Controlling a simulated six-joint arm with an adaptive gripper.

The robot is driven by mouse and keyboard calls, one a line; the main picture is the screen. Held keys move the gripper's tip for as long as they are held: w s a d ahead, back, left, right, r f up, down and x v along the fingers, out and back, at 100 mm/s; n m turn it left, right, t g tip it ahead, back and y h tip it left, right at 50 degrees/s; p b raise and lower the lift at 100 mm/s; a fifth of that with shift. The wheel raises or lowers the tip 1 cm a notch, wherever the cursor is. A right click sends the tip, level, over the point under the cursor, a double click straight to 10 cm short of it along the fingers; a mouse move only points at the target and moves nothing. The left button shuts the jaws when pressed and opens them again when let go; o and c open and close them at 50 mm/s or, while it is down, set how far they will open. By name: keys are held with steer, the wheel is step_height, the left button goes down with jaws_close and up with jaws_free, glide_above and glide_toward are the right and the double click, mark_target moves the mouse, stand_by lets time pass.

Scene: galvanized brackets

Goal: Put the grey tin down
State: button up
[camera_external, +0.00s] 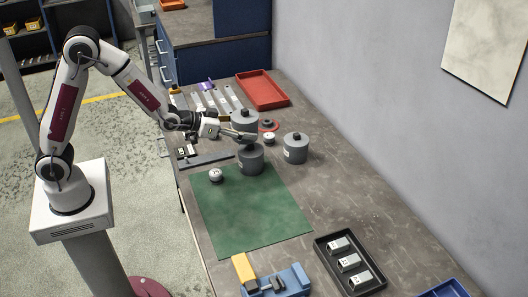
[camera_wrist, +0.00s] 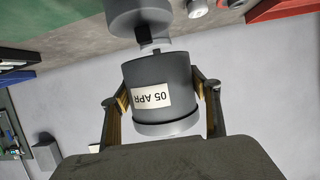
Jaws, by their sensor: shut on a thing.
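A second grey tin (camera_external: 250,161) with a dark knob stands just below the held one, at the back edge of the green mat (camera_external: 250,215). In the wrist view this lower tin (camera_wrist: 138,15) has its knob close to the held tin's underside; I cannot tell if they touch.
A third grey tin (camera_external: 295,151) stands to the right. Small round pieces lie near the tins, one (camera_external: 216,174) on the mat. A red tray (camera_external: 262,90) is at the back, a black tray (camera_external: 348,264) and blue vise (camera_external: 279,283) at the front. Most of the mat is clear.

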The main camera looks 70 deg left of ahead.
mark_target(233, 113)
steer(key=s+a, duration=0.1)
steer(key=s, duration=0.1)
steer(key=s+a, duration=0.2)
steer(key=shift+r, duration=0.15)
steer(key=shift+d+r, duration=0.1)
stand_by(0.5)
steer(key=shift+r, duration=2.6)
steer(key=w+d+m+h, duration=0.1)
steer(key=w+d+h, duration=0.15)
steer(key=d, duration=0.65)
steer(key=w+d+m+h, duration=0.1)
steer(key=w+d, duration=0.2)
steer(key=d, duration=0.6)
step_height(233, 113, down, 12)
steer(key=shift+y, duration=0.25)
steer(key=shift+f, duration=3.3)
steer(key=shift+f, duration=0.35)
